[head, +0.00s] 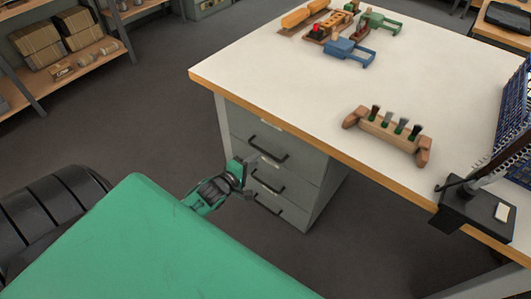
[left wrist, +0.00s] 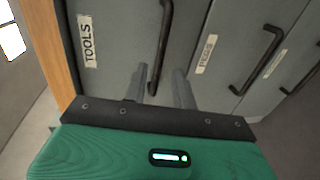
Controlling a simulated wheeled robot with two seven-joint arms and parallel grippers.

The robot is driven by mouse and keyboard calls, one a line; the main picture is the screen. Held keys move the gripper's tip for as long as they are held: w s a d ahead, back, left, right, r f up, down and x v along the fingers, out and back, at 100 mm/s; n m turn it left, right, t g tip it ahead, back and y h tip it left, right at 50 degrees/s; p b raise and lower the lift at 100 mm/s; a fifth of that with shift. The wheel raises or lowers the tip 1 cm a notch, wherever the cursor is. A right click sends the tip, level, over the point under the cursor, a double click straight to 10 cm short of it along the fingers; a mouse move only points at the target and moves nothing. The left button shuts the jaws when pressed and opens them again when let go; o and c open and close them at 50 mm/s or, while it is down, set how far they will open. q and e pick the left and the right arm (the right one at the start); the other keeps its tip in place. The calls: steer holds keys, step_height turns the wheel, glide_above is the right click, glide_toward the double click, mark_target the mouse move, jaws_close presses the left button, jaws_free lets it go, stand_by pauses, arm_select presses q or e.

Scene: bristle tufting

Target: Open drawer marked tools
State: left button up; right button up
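The drawer marked TOOLS (left wrist: 122,45) is the top one in a grey cabinet under the table, and it looks shut. Its label (left wrist: 87,40) and dark bar handle (left wrist: 163,45) show in the left wrist view; the handle (head: 268,150) also shows in the head view. My left gripper (left wrist: 167,72) is open and empty, its two grey fingers apart and pointing at the drawer fronts. Its left finger is close to one end of the TOOLS handle; I cannot tell whether they touch. The left gripper (head: 248,174) also shows in the head view. My right gripper is not in view.
A second drawer (left wrist: 222,60) with its own label and handle lies beside the TOOLS drawer in the wrist view, with another beyond it. The white tabletop (head: 300,90) carries a wooden holder (head: 390,135) with brushes and several coloured tools. The floor before the cabinet is clear.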

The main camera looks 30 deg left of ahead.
mark_target(265, 151)
arm_select(q)
steer(key=shift+b+x, duration=0.35)
steer(key=shift+x, duration=3.25)
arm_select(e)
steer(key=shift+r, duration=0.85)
arm_select(q)
jaws_close()
